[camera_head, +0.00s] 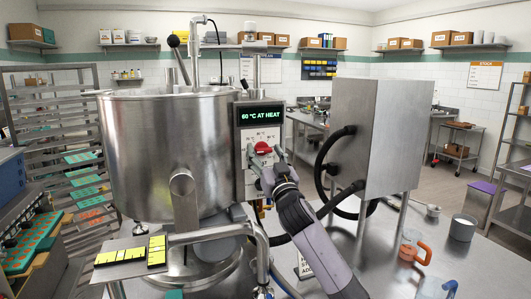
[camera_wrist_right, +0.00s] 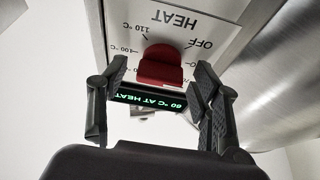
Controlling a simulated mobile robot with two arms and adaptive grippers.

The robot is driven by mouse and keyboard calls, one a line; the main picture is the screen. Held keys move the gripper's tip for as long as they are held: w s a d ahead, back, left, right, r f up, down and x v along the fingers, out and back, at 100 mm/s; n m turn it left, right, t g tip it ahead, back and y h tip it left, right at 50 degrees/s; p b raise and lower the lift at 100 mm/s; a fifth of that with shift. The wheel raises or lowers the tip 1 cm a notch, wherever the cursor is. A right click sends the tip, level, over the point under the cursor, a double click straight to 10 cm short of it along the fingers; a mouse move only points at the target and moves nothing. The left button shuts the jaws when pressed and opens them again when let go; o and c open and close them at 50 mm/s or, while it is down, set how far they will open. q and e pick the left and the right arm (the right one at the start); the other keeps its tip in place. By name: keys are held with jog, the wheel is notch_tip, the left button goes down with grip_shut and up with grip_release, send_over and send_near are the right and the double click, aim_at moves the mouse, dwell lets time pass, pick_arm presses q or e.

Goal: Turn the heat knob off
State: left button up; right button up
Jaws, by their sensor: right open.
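The red heat knob (camera_head: 262,148) sits on the grey control panel (camera_head: 246,188) on the kettle's right side. The display (camera_head: 261,115) above it reads 60 °C AT HEAT. My right gripper (camera_head: 265,156) is at the knob, open, with its fingers on either side of it. In the right wrist view the knob (camera_wrist_right: 160,66) appears between the spread fingers (camera_wrist_right: 160,74), with a small gap on each side. The panel is upside down there; OFF, HEAT, 100 °C and 110 °C are readable. The knob's exact pointer setting cannot be told. My left gripper is not in view.
The large steel kettle (camera_head: 150,150) stands left of the panel. A steel cabinet (camera_head: 375,135) with black hoses is close on the right. An orange-handled jug (camera_head: 411,245) and a metal pot (camera_head: 462,228) stand on the steel table at right.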

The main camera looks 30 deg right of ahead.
jog(key=shift+c, duration=0.2)
jog(key=c, duration=1.1)
jog(key=shift+n, duration=0.3)
jog(key=n+y+p, duration=0.1)
jog(key=n, duration=0.1)
jog(key=n+y+p, duration=0.1)
jog(key=n+p, duration=0.1)
jog(key=n, duration=0.1)
jog(key=shift+d+r+y, duration=0.1)
jog(key=shift+r+y, duration=0.1)
jog(key=shift+y, duration=0.1)
jog(key=n+y+p, duration=0.1)
jog(key=n, duration=0.1)
jog(key=n+y+p, duration=0.1)
jog(key=n+p, duration=0.1)
jog(key=n, duration=0.1)
jog(key=shift+s+d+y, duration=0.1)
jog(key=shift+y, duration=0.3)
jog(key=shift+f+n+g+y+p, duration=0.1)
jog(key=shift+n+g+y+p, duration=0.25)
jog(key=shift+n+p, duration=0.55)
